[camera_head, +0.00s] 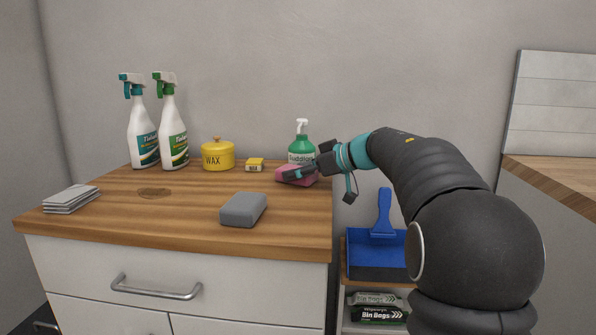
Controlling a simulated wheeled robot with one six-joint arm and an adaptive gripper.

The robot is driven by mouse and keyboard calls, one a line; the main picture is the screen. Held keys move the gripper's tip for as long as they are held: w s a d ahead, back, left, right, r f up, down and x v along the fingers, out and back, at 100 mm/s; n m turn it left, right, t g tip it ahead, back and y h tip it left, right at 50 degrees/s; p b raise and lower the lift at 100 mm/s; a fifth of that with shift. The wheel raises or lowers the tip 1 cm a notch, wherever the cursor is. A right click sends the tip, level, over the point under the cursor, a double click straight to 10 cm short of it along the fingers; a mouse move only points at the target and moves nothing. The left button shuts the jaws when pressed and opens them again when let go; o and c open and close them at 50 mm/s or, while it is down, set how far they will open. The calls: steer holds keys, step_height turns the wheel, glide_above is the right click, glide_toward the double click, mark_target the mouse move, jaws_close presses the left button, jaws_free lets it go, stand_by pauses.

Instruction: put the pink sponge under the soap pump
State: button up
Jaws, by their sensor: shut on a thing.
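The pink sponge (290,179) is at the back right of the wooden counter, in front of the soap pump. My gripper (297,173) is shut on the pink sponge, reaching in from the right. The soap pump (302,144) is a green bottle with a white pump head and a pale label. The sponge and gripper hide its lower part. I cannot tell whether the sponge touches the bottle or the counter.
A blue dustpan (368,251) sits on a lower shelf at right.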

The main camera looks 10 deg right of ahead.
steer(key=o, duration=0.8)
steer(key=shift+s+d+r, duration=0.1)
steer(key=shift+d+r, duration=0.05)
steer(key=shift+r, duration=0.05)
steer(key=p+v, duration=0.1)
steer(key=v, duration=1)
steer(key=shift+s+d+r, duration=0.2)
